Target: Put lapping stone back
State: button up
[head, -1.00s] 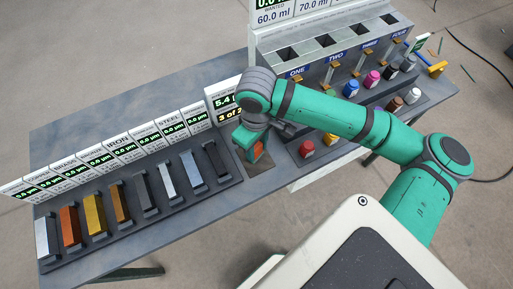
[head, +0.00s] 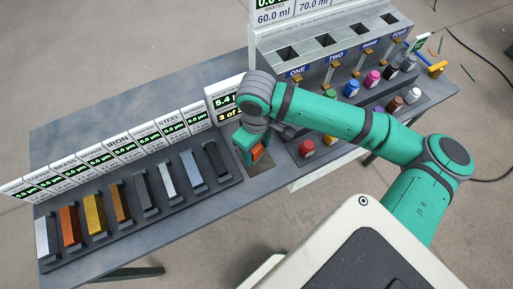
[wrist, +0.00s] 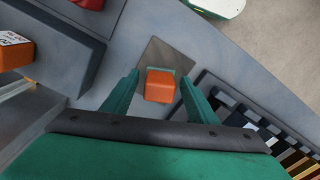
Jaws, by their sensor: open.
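An orange block (wrist: 160,86), which seems to be the lapping stone, is on or just above a grey-brown square pad (wrist: 166,54) on the table. In the wrist view it lies between the two green fingers of my gripper (wrist: 160,78), with a gap on each side. My gripper is open and points down around the block. In the head view the orange block (head: 257,152) shows beside my gripper (head: 249,148), which partly hides it and the pad.
A rack of metal bars (head: 145,196) with labelled displays stands to the left. The dispenser (head: 330,60) and several coloured bottles, including a red one (head: 307,148), stand to the right. A dark raised ledge (wrist: 60,45) is close by at left in the wrist view.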

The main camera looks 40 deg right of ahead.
notch_tip(320, 180, up, 12)
dwell(0.5)
jog(key=shift+w, duration=0.1)
dwell(0.4)
